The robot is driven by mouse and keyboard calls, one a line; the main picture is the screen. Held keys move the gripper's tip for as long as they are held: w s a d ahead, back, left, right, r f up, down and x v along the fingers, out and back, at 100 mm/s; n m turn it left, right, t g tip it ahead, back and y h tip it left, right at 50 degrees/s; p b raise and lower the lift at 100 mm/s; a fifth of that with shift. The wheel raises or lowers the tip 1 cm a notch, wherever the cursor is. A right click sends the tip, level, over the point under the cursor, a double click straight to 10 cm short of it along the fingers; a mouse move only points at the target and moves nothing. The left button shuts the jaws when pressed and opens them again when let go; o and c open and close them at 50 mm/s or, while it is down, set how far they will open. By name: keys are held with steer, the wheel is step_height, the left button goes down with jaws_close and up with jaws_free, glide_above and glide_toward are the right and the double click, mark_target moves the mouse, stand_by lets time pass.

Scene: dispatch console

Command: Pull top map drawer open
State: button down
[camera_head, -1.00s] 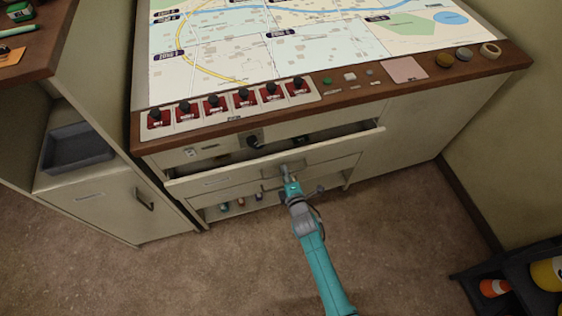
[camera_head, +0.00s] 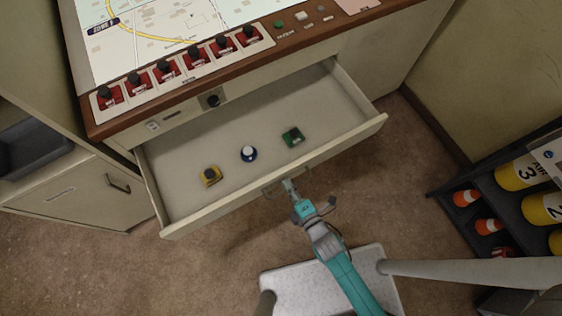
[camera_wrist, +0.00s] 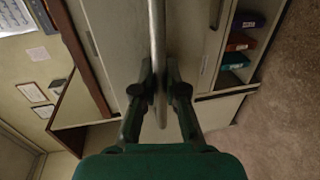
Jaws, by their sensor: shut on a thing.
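The top map drawer (camera_head: 330,166) is pulled well out from under the map table, with its inside in full view. My gripper (camera_head: 290,188) is at the drawer's front, shut on the drawer handle (camera_head: 272,189). In the wrist view the two fingers of my gripper (camera_wrist: 160,92) close on the handle bar (camera_wrist: 158,40) from both sides.
The map table (camera_head: 190,92) with red switches stands behind the drawer. A cabinet (camera_head: 70,195) is close on the left. A dark rack (camera_head: 480,190) with cones and yellow cylinders stands on the right. Carpet is open left of my arm.

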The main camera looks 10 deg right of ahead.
steer(key=shift+f+v, duration=0.25)
steer(key=shift+v, duration=0.95)
steer(key=c, duration=1.2)
jaws_free()
steer(key=v, duration=0.7)
steer(key=shift+s, duration=0.2)
steer(key=shift+d, duration=0.1)
